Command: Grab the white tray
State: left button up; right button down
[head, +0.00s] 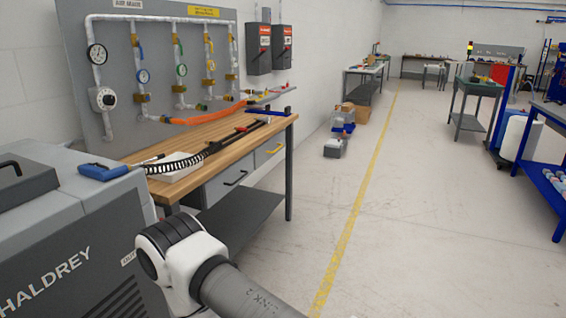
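A low white object (178,174) that may be the white tray lies on the near end of the wooden workbench (222,132). A black coiled hose crosses over it and hides part of it, so I cannot tell its full shape. Neither of my grippers shows in the head view. Only a link of one of my arms shows at the bottom, in front of the bench and well apart from the white object.
A grey machine (70,235) marked HALDREY stands at the near left, with a blue-handled tool (103,171) on top. A gauge panel (150,70) rises behind the bench. Bins and boxes (338,140) stand along the wall.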

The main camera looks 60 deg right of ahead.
aim_at(172, 178)
jog(key=z, duration=1.1)
jog(key=i+l+z, duration=0.2)
jog(key=i+z, duration=0.15)
jog(key=i+l+z, duration=0.1)
jog(key=i+z, duration=0.25)
jog(key=i, duration=0.2)
jog(key=i+z, duration=0.35)
jog(key=i+j, duration=0.05)
jog(key=i, duration=0.05)
